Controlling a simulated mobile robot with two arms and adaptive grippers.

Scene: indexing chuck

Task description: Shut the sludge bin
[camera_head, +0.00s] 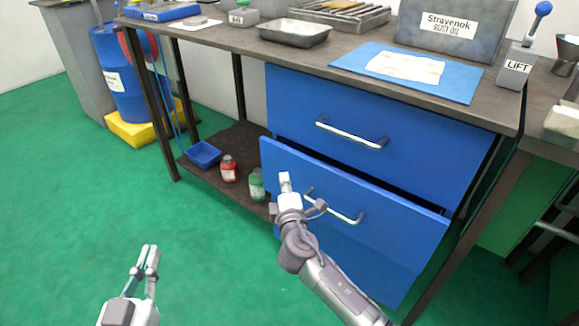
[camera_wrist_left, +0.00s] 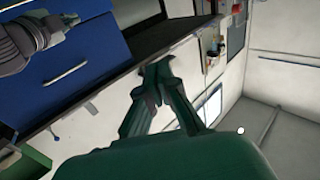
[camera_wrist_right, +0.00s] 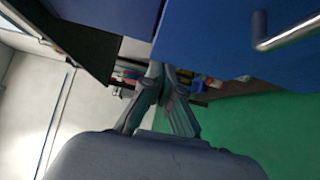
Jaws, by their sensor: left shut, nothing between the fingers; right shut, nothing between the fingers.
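No thing labelled as a sludge bin shows. The lower blue drawer (camera_head: 345,205) under the bench stands partly out, with a dark gap above its front; the upper blue drawer (camera_head: 400,125) is closed. The lower drawer has a metal bar handle (camera_head: 335,207). My right gripper (camera_head: 285,178) is shut and empty in front of the lower drawer's left part, left of the handle; I cannot tell whether it touches. The right wrist view shows it (camera_wrist_right: 165,82) near blue fronts and a handle (camera_wrist_right: 287,33). My left gripper (camera_head: 149,252) is shut and empty above the green floor.
A low shelf (camera_head: 225,150) left of the drawers holds a blue tray (camera_head: 203,154), a red bottle (camera_head: 229,168) and a green bottle (camera_head: 257,184). A blue drum (camera_head: 120,80) stands at the back left. The green floor in front is clear.

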